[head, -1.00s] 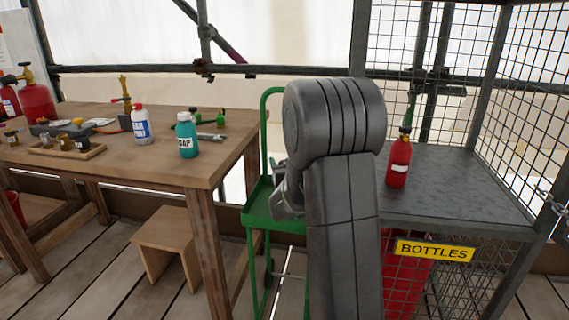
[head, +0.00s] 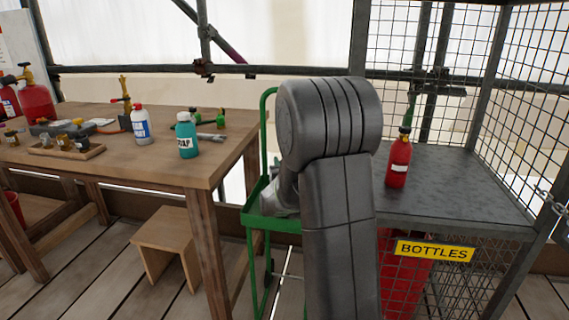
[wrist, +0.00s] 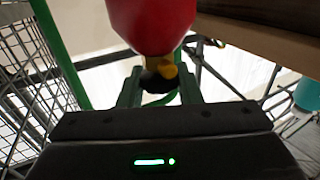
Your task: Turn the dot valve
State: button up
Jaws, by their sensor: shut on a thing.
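In the wrist view a red bottle (wrist: 152,20) fills the top middle, with a dark and yellow valve (wrist: 160,76) at its neck. The two fingers of my gripper (wrist: 160,92) stand on either side of this valve and are shut on it. No dot can be made out on it. In the head view my own arm hides the gripper and this bottle. Another red bottle (head: 398,165) with a valve on top stands upright on the grey cage top, right of my arm.
A green trolley (head: 256,218) stands between the wooden table (head: 110,165) and the bottle cage (head: 450,195). The table holds a teal soap bottle (head: 187,137), a white and blue bottle (head: 140,126) and a larger red tank (head: 38,104). A stool (head: 172,232) stands below.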

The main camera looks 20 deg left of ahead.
jog(key=shift+a+r+m+t+h+p, duration=0.1)
jog(key=shift+r+m+t+h+p, duration=0.1)
jog(key=shift+m+t+h+p, duration=1.05)
jog(key=m+h+p, duration=0.1)
jog(key=h+p, duration=0.1)
jog(key=m+t+h+p, duration=0.1)
jog(key=m+h+p, duration=0.1)
jog(key=h, duration=0.1)
jog(key=shift+r+p, duration=0.15)
jog(key=shift+p, duration=0.15)
jog(key=m+h+p, duration=0.1)
jog(key=h, duration=0.1)
jog(key=m+h+p, duration=0.1)
jog(key=h+p, duration=0.1)
jog(key=m+h+p, duration=0.1)
jog(key=m+h, duration=0.1)
jog(key=shift+f+h+p, duration=0.25)
jog(key=shift+h+p, duration=0.05)
jog(key=shift+h, duration=0.05)
jog(key=o, duration=1)
jog(key=s+a, duration=0.1)
jog(key=s, duration=0.8)
jog(key=s+a+p, duration=0.1)
jog(key=s, duration=0.3)
jog(key=shift+s+a+f, duration=0.1)
jog(key=shift+s+a, duration=0.15)
jog(key=shift+a, duration=0.05)
